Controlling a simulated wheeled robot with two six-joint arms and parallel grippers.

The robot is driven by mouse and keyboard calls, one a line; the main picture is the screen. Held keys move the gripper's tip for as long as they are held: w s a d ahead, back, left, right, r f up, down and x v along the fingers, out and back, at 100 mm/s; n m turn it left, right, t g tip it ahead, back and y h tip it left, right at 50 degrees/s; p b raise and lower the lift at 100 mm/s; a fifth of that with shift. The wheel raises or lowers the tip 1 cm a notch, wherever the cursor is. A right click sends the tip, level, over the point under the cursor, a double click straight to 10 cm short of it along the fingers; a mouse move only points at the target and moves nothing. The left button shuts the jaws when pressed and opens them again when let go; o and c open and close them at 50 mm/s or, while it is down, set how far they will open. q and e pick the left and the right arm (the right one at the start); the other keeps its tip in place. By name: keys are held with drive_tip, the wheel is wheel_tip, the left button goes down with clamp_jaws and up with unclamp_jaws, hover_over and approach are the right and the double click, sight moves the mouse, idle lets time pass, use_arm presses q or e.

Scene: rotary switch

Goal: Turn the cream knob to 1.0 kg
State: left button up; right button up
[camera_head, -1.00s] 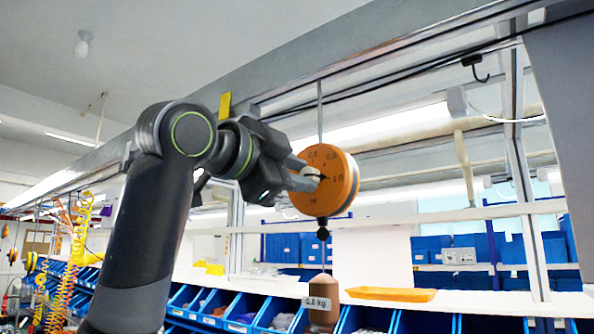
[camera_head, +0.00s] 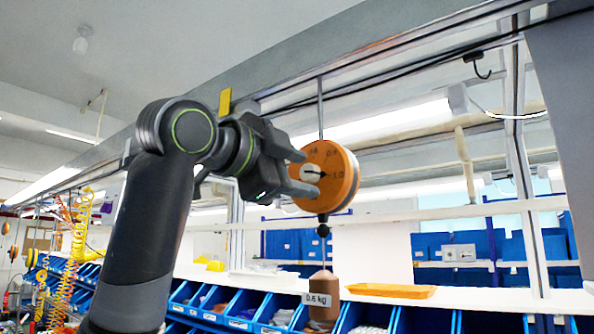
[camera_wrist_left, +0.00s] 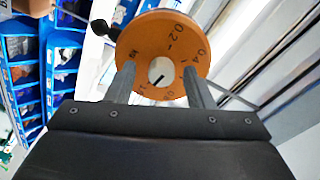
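A round orange dial (camera_head: 343,165) with a cream knob (camera_head: 310,173) at its centre hangs from a rod. The knob's dark pointer is toward the right, at about the 1.0 mark in the head view. My left gripper (camera_head: 305,172) is open, with its fingers apart and just in front of the dial face. In the left wrist view the open fingers (camera_wrist_left: 160,86) stand on either side of the cream knob (camera_wrist_left: 160,70), with clear gaps to it. The orange dial (camera_wrist_left: 175,30) also shows there. My right gripper is not in view.
A brown weight (camera_head: 322,308) labelled 0.6 kg hangs below the dial. Blue bins (camera_head: 240,310) line the bench behind. An orange tray (camera_head: 392,291) lies on the bench. A rail crosses above.

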use_arm(q)
drive_tip(key=shift+s+a+b, duration=0.35)
drive_tip(key=shift+s+b, duration=0.05)
drive_tip(key=shift+s, duration=0.05)
drive_tip(key=b+v, duration=0.6)
drive_tip(key=v, duration=1)
drive_tip(key=shift+a, duration=0.2)
drive_tip(key=shift+f, duration=0.15)
